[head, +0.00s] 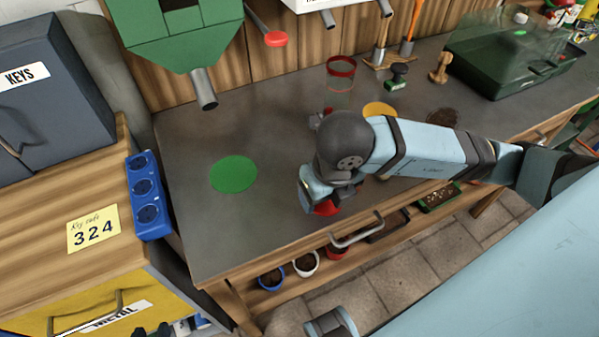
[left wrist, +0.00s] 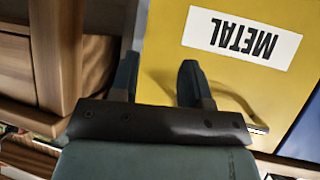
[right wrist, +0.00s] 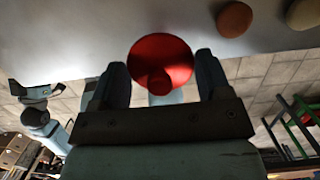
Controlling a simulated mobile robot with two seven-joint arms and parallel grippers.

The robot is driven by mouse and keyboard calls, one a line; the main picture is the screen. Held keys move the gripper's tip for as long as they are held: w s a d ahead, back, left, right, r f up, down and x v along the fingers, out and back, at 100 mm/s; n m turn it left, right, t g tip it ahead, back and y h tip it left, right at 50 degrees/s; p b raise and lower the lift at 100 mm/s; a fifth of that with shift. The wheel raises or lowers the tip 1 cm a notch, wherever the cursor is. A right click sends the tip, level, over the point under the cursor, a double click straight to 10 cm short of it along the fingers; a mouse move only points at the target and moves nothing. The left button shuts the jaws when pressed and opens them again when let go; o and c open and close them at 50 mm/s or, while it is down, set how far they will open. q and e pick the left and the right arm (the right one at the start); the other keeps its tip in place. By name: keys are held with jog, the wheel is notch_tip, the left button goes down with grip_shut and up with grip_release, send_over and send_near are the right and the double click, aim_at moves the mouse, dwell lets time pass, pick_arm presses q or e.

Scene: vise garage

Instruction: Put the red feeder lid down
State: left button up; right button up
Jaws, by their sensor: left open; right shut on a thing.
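The red feeder lid (right wrist: 165,52) is a round red disc with a knob, between the fingers of my right gripper (right wrist: 160,66) in the right wrist view. In the head view only a red part of it (head: 325,208) shows below my right gripper (head: 335,195), by the bench's front edge. The hand hides the rest, and I cannot tell whether it touches the bench top (head: 280,240). My left gripper (left wrist: 160,75) is open and empty in front of the yellow drawer marked METAL (left wrist: 190,65).
A green disc (head: 233,174) lies on the bench at left. A clear cylinder with a red rim (head: 340,82), a yellow disc (head: 380,109) and a dark round patch (head: 443,117) are farther back. A green bin (head: 510,70) stands at right. Bench space around the green disc is clear.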

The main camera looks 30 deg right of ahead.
jog(key=w, duration=1)
jog(key=shift+w+d+r, duration=0.1)
jog(key=shift+w+d, duration=0.2)
jog(key=shift+w, duration=0.05)
jog(key=shift+f, duration=1.75)
jog(key=shift+f, duration=0.1)
jog(key=o, duration=0.9)
notch_tip(320, 180, up, 8)
jog(key=s, duration=0.1)
jog(key=shift+f+p, duration=0.15)
jog(key=shift+p, duration=0.25)
